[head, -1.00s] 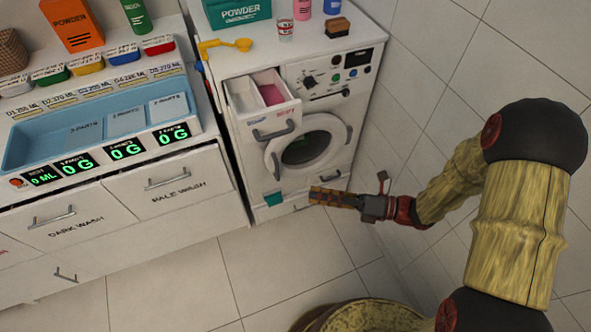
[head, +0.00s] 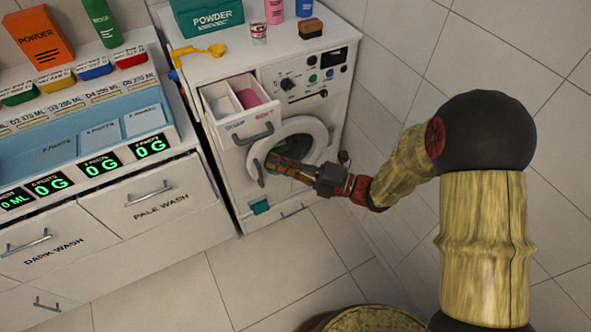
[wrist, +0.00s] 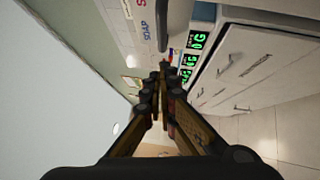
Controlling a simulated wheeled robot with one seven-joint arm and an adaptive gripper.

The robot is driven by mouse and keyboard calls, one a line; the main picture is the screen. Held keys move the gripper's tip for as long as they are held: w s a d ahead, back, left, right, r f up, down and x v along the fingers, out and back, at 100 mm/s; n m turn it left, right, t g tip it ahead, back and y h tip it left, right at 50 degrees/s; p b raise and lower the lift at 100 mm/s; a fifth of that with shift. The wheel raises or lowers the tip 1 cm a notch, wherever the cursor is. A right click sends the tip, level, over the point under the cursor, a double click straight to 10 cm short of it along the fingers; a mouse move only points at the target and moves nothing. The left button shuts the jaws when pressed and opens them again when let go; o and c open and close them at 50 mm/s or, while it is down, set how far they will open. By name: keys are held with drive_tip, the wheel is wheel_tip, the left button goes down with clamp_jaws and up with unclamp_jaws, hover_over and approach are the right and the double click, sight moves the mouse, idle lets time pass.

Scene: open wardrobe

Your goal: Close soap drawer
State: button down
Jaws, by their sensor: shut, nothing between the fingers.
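The soap drawer (head: 235,97) is pulled out at the upper left of the white washing machine (head: 330,95). It has two compartments, one white inside and one holding something pink. A grey handle (head: 253,134) is on its front. My gripper (head: 270,161) is shut and empty in front of the round washer door (head: 318,135), below and a little right of the drawer handle. In the wrist view the shut fingertips (wrist: 163,68) point toward a grey bar near the SOAP label (wrist: 146,22). I cannot tell whether they touch anything.
A counter with displays and a blue tray (head: 60,157) stands left of the washer. A teal powder box (head: 208,17), a yellow scoop (head: 200,50), a can and bottles stand on the washer top. A tiled wall is at the right; the floor in front is clear.

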sight(245, 109)
drive_tip(key=shift+w+a+r+b, duration=0.25)
drive_tip(key=shift+w+a+b, duration=0.2)
drive_tip(key=shift+w+a, duration=0.4)
drive_tip(key=shift+w+a+r+b, duration=0.2)
drive_tip(key=shift+w+a+b, duration=0.3)
drive_tip(key=shift+w, duration=0.45)
drive_tip(key=shift+a, duration=0.1)
drive_tip(key=w+a+p, duration=0.2)
drive_tip(key=w+a, duration=0.1)
drive_tip(key=w, duration=0.1)
drive_tip(key=w+a+p, duration=0.3)
drive_tip(key=w, duration=0.2)
drive_tip(key=w+a+p, duration=0.2)
drive_tip(key=w, duration=0.3)
drive_tip(key=shift+w+a, duration=0.2)
drive_tip(key=shift+a, duration=0.2)
drive_tip(key=shift+w+a, duration=0.1)
drive_tip(key=shift+w, duration=0.05)
drive_tip(key=shift+r, duration=0.1)
drive_tip(key=shift+p, duration=0.3)
